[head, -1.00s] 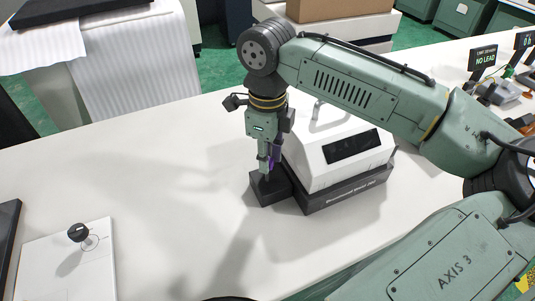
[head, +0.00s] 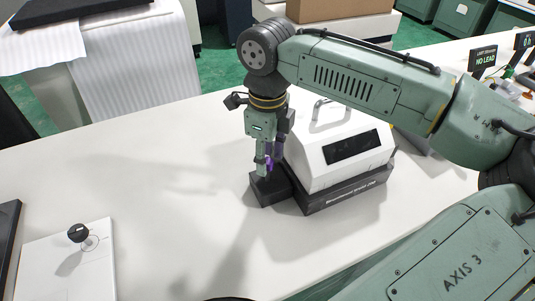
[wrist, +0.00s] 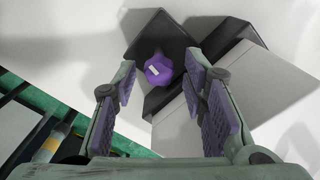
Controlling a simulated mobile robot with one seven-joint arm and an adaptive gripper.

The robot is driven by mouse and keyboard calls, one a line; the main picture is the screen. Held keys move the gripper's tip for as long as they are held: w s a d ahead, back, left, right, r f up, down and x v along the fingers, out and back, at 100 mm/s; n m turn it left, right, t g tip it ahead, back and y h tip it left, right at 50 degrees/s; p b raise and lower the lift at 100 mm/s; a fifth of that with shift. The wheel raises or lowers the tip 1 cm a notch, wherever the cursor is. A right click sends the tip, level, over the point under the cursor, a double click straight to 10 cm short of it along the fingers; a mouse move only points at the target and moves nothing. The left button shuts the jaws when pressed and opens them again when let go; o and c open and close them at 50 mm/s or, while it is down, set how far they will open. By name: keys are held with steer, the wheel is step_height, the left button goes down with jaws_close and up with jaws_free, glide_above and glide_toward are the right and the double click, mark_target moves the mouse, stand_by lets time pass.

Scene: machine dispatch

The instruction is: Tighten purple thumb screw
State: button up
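The purple thumb screw (wrist: 158,68), with a small white mark on its top, sits upright on a black block in the wrist view. The black block (head: 265,193) adjoins the left end of a white machine (head: 318,168) with a dark panel and dark base. My gripper (head: 267,168) points down over the block. In the wrist view my gripper (wrist: 161,75) is open, its purple-padded fingers on either side of the screw, with gaps visible on both sides. In the head view the fingers largely hide the screw.
A white plate with a black knob (head: 77,233) lies at the front left of the table. A small sign reading NO LEAD (head: 484,60) stands at the back right. The white table (head: 150,170) is clear left of the block.

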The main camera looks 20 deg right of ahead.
stand_by(0.3)
step_height(320, 180, up, 12)
stand_by(0.5)
stand_by(0.3)
